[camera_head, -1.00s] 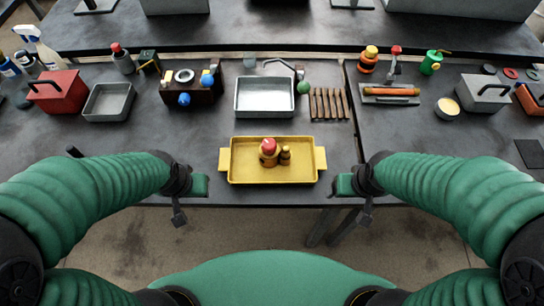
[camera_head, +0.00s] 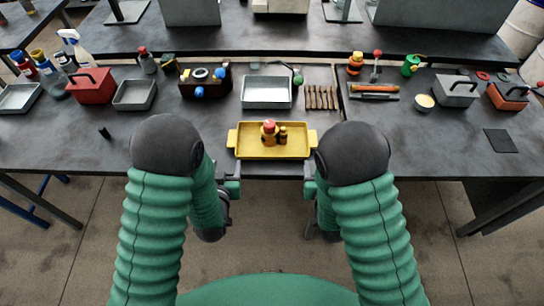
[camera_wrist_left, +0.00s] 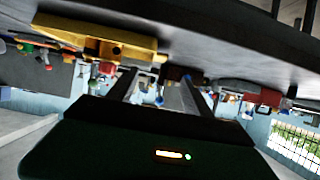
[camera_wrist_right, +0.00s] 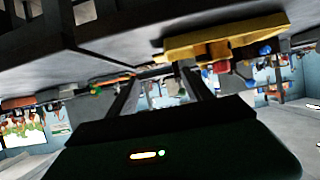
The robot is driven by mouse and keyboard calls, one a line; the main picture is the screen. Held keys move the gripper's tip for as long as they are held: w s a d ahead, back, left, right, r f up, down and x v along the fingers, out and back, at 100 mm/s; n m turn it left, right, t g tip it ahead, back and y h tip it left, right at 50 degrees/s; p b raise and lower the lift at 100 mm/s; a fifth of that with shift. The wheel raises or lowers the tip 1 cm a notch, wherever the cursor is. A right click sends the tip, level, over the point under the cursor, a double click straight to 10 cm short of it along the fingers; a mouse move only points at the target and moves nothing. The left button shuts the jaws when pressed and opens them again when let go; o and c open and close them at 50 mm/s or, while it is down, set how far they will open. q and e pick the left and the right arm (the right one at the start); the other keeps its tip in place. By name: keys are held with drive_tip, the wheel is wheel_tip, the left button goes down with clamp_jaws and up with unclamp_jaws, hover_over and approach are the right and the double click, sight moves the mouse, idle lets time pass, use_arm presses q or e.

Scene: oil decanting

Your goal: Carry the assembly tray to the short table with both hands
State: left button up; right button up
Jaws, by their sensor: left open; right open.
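The yellow assembly tray (camera_head: 248,146) sits on the dark workbench near its front edge, with a tab handle at each end. A red-capped amber container (camera_head: 268,133) and a smaller brown bottle (camera_head: 283,136) stand in it. My left gripper (camera_head: 231,184) is open and empty, in front of the tray's left end. My right gripper (camera_head: 310,185) is open and empty, in front of its right end. Neither visibly touches the tray. The tray also shows above the fingers in the left wrist view (camera_wrist_left: 95,38) and right wrist view (camera_wrist_right: 225,42). I cannot tell which table is the short one.
Behind the tray stand a grey metal bin (camera_head: 267,92), a tool rack (camera_head: 320,98) and a caddy (camera_head: 205,80). A red toolbox (camera_head: 92,86) is left, a grey toolbox (camera_head: 457,90) right. The bench (camera_head: 190,130) is mostly clear beside the tray. Another table (camera_head: 25,20) stands far left.

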sight(232, 140)
use_arm(q)
drive_tip(key=x, duration=1.7)
drive_tip(key=shift+w, duration=0.35)
use_arm(e)
drive_tip(key=x, duration=1.7)
drive_tip(key=shift+w+r, duration=0.1)
drive_tip(key=shift+w, duration=0.3)
use_arm(q)
drive_tip(key=shift+r, duration=0.1)
clamp_jaws()
use_arm(e)
clamp_jaws()
